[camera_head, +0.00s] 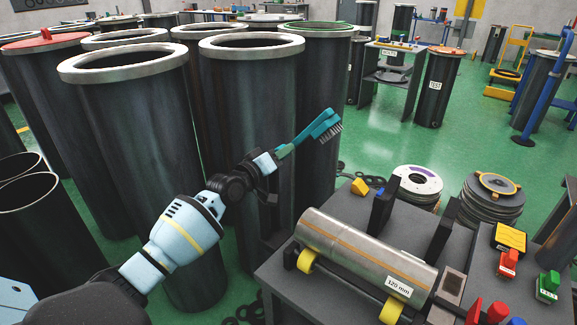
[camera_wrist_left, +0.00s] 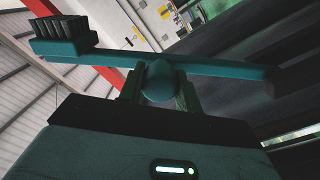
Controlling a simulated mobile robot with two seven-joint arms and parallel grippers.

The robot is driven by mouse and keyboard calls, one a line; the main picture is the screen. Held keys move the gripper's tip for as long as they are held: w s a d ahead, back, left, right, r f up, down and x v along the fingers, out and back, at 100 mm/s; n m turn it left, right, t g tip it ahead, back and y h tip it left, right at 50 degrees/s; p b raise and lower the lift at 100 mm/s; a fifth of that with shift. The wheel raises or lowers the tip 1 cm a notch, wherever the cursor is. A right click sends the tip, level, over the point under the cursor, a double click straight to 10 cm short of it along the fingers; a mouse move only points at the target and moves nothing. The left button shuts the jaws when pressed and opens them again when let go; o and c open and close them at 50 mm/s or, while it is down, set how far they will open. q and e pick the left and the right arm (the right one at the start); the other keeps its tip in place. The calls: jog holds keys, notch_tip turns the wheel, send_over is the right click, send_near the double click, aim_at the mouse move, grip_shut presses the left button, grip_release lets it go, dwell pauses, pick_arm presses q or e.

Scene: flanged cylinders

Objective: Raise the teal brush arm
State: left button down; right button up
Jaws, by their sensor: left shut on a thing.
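The teal brush (camera_head: 318,129) is held in the air in the head view, slanting up to the right, its dark bristles facing down and right. My left gripper (camera_head: 281,153) is shut on the brush's handle, in front of the tall black flanged cylinders. In the left wrist view the brush (camera_wrist_left: 215,67) lies across the fingertips of my left gripper (camera_wrist_left: 158,88), with the bristles at upper left and the handle running right. My right gripper is in neither view.
A metal cylinder labelled 120 mm (camera_head: 360,252) rests on yellow rollers on a dark bench (camera_head: 290,290), below and right of the brush. A tall black cylinder with a pale flange (camera_head: 250,90) stands close behind my left gripper. Green floor (camera_head: 385,130) is open right of the brush.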

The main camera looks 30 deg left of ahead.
pick_arm(q)
jog(key=w+a+r+n+b, duration=0.1)
jog(key=a+r+n+b, duration=0.3)
jog(key=a+n, duration=0.5)
jog(key=shift+a+r+n+y, duration=0.15)
jog(key=shift+a+n+y, duration=0.2)
jog(key=shift+a, duration=1.6)
jog(key=c, duration=1.3)
grip_release()
jog(key=shift+c, duration=0.2)
jog(key=o, duration=0.3)
jog(key=shift+o, duration=0.2)
jog(key=shift+f, duration=0.2)
jog(key=s, duration=0.7)
jog(key=shift+s+a, duration=0.3)
jog(key=shift+s, duration=0.1)
